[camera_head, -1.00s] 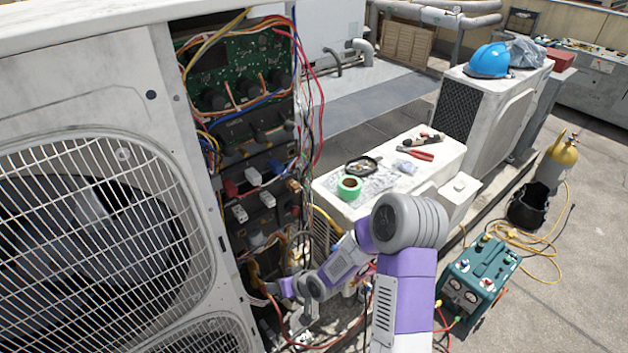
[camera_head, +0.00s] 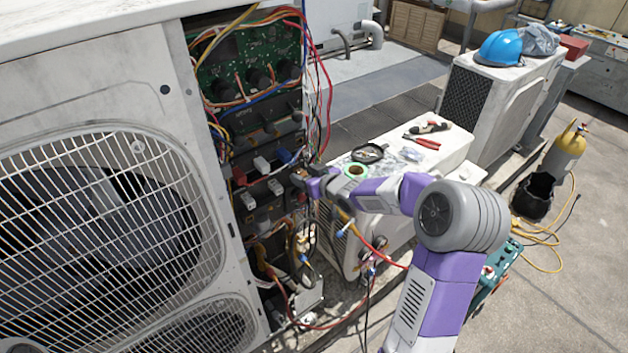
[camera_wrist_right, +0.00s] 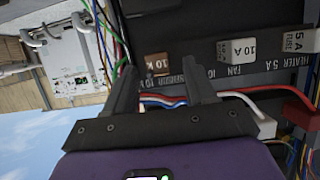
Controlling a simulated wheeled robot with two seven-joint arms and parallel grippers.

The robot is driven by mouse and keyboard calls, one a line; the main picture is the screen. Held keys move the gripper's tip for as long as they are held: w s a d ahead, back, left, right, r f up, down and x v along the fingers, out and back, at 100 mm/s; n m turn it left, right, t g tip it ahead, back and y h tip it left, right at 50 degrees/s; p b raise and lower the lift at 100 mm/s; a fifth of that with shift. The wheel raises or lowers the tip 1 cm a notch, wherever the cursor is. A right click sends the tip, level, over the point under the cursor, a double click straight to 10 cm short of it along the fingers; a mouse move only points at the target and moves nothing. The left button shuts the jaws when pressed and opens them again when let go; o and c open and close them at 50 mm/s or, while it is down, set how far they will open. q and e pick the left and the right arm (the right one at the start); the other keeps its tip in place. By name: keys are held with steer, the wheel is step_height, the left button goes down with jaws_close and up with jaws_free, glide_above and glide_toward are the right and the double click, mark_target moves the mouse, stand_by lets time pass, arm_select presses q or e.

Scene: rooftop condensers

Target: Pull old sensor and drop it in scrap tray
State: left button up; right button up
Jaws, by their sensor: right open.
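A small brown block marked 10 K (camera_wrist_right: 157,64), beside printed text that seems to read SENSOR, sits in the dark panel of the open condenser; I take it as the old sensor. My right gripper (camera_wrist_right: 160,78) is open, its fingers on either side of the block in the picture; I cannot tell whether they touch it. In the head view my right gripper (camera_head: 303,179) is at the right edge of the open electrical bay, and the block is not clear there. My left gripper is not in view. I cannot make out a tray marked as scrap; a black dish (camera_head: 368,153) lies on the low white unit.
White 10 A (camera_wrist_right: 238,50) and 5 A (camera_wrist_right: 300,40) blocks sit beside the brown one. Loose wires (camera_head: 322,95) hang along the bay edge.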

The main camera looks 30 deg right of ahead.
steer(key=shift+x, duration=0.8)
jaws_close()
